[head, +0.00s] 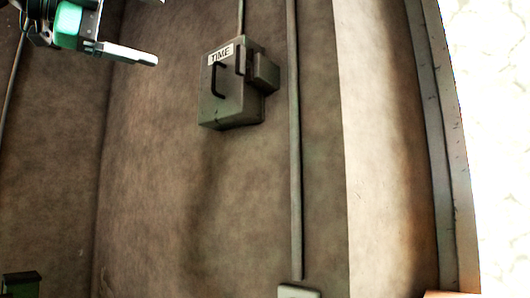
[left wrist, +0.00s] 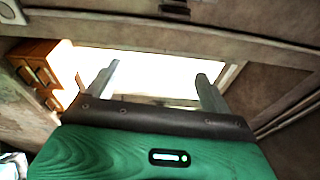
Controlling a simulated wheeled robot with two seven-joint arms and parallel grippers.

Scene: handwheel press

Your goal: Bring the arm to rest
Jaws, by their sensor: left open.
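My left gripper (head: 151,32) is at the top left corner of the head view, partly cut off by the frame's upper edge. One pale finger shows clearly there, pointing right, and only a sliver of the other shows. In the left wrist view the two fingers of my left gripper (left wrist: 158,70) stand well apart beyond its green body, with nothing visible between them. It is open and touches nothing that I can see. My right gripper is in neither view. No press or handwheel shows.
A grey wall box (head: 231,104) marked "TIME" hangs right of my left gripper, apart from it. A vertical pipe (head: 295,150) runs beside the box. A dark object (head: 21,284) shows at the lower left. A wooden drawer cabinet (left wrist: 38,68) shows in the left wrist view.

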